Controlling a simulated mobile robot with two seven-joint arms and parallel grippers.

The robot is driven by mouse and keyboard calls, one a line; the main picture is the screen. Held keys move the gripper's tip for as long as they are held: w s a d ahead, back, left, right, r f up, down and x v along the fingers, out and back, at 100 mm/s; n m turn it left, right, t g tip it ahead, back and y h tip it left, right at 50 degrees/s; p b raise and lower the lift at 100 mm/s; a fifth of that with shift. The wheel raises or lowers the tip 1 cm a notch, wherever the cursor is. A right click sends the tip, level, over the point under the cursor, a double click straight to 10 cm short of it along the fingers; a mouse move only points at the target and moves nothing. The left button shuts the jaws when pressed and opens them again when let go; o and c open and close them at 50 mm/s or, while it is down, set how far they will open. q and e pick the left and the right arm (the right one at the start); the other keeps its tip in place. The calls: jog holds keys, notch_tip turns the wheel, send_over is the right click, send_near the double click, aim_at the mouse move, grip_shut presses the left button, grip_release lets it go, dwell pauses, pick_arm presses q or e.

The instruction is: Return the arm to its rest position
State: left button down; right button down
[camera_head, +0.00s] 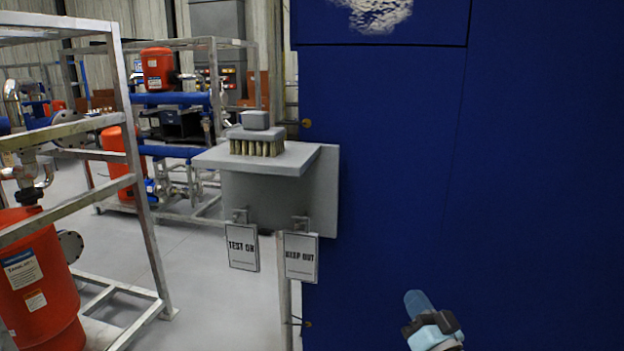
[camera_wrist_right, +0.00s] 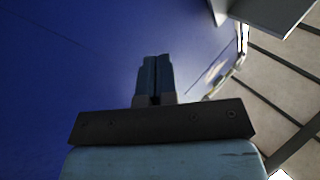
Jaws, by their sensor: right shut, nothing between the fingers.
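My right gripper (camera_head: 416,303) shows at the bottom of the head view, in front of the blue panel (camera_head: 400,160). In the right wrist view its two blue fingers (camera_wrist_right: 155,78) are pressed together with nothing between them. The blue panel also fills the left of that view (camera_wrist_right: 60,60). My left gripper is in neither view.
A grey shelf (camera_head: 215,157) holds a brush (camera_head: 256,140) left of the panel. Two signs, "TEST ON" (camera_head: 242,247) and "KEEP OUT" (camera_head: 301,258), hang below it. Metal frames (camera_head: 135,170) with red tanks (camera_head: 40,275) stand at left. Some grey floor (camera_head: 215,295) is clear.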

jog(key=s+f+n+g+h+p, duration=0.2)
jog(key=s+f+g, duration=0.7)
jog(key=s+f, duration=1.9)
jog(key=shift+s+a+f+n+g+h, duration=0.2)
jog(key=shift+s+f+n+g+h, duration=0.25)
jog(key=shift+n, duration=0.75)
